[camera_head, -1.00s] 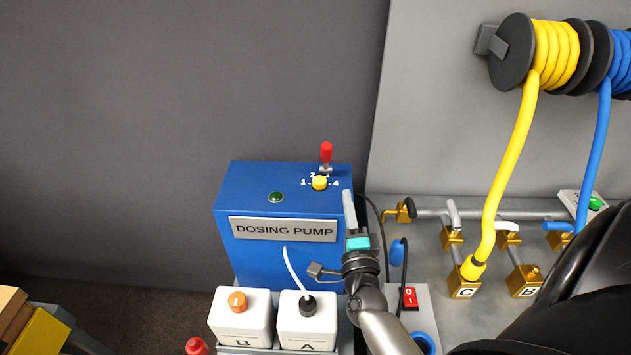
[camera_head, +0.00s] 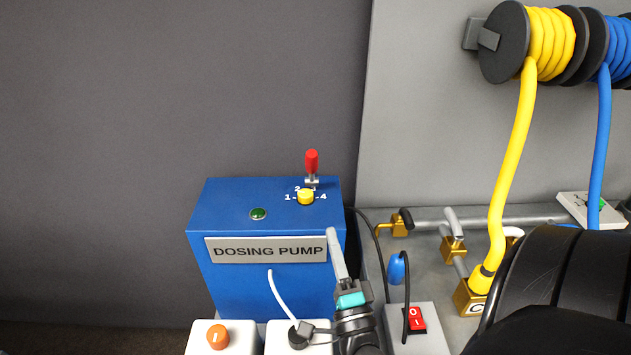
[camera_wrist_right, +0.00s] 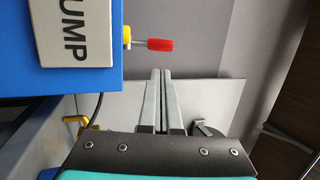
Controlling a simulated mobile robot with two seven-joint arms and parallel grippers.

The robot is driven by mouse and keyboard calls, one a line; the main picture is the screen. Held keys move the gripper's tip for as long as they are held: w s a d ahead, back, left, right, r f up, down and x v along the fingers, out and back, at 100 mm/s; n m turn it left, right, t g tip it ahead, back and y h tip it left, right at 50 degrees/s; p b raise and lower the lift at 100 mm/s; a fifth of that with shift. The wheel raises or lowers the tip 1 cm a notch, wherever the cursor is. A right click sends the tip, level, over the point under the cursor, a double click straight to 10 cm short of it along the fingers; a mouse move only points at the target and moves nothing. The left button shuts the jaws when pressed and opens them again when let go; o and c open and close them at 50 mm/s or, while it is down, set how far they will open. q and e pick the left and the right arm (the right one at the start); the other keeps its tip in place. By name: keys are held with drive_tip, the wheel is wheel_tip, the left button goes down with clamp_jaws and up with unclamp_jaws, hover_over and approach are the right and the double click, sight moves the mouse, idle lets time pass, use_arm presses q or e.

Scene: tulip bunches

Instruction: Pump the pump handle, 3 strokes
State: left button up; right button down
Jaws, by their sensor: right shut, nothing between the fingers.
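The pump handle has a red grip (camera_head: 311,161) and stands upright on top of the blue dosing pump (camera_head: 265,290), behind a yellow knob (camera_head: 305,196). The red grip also shows in the right wrist view (camera_wrist_right: 159,45), beside the yellow knob (camera_wrist_right: 126,33). My right gripper (camera_head: 333,233) is in front of the pump's right side, below the handle and apart from it. In the right wrist view its fingers (camera_wrist_right: 162,72) are together with nothing between them. My left gripper is not in view.
Two white canisters, one with an orange cap (camera_head: 217,337), stand in front of the pump. A red switch (camera_head: 416,319) and a blue plug (camera_head: 397,269) are to the right. A yellow hose (camera_head: 510,170) hangs from a reel. Space above the pump is clear.

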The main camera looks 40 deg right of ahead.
sight(314, 168)
drive_tip(key=p+x, duration=0.1)
drive_tip(key=x, duration=1.3)
drive_tip(key=shift+f, duration=0.1)
